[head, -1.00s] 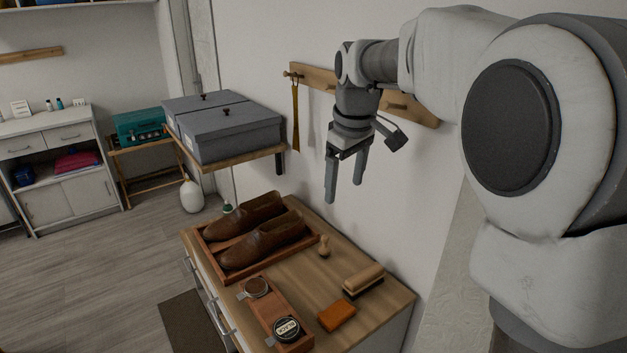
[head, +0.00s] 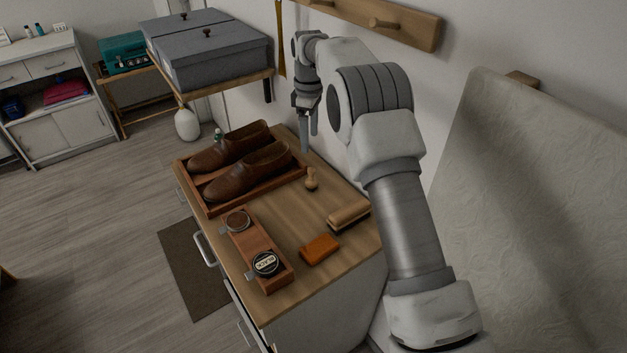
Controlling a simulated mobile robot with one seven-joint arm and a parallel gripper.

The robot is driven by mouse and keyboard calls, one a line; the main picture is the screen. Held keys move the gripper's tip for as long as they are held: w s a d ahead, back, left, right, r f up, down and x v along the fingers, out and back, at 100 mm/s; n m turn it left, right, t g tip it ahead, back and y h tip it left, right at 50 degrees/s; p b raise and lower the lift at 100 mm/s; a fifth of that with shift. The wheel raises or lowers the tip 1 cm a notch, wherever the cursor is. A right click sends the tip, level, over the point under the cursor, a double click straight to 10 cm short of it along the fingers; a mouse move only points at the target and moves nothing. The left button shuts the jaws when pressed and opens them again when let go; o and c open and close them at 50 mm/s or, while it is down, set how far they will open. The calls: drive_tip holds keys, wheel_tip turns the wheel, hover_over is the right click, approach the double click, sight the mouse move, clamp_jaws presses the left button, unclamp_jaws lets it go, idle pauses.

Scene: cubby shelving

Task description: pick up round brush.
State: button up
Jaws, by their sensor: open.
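The round brush (head: 311,180) is a small brush with a pale wooden knob handle. It stands on the wooden cabinet top (head: 286,220), just right of the shoe tray. My gripper (head: 308,135) points down above the back of the cabinet, higher than the round brush and apart from it. It is open, and nothing shows between its fingers.
Brown shoes (head: 248,168) lie in a wooden tray (head: 210,208) at the back left. A long brush (head: 348,216), an orange block (head: 319,249) and a wooden holder with tins (head: 277,279) are nearer. A shelf with grey boxes (head: 215,57) and a peg rail (head: 400,24) are above.

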sight(311, 174)
wheel_tip(311, 174, down, 10)
drive_tip(key=shift+r, duration=0.1)
drive_tip(key=shift+w+d+f, duration=0.1)
drive_tip(key=shift+f, duration=1.35)
drive_tip(key=shift+w+d+f, duration=0.1)
drive_tip(key=shift+f, duration=1.3)
drive_tip(key=shift+s, duration=0.1)
clamp_jaws()
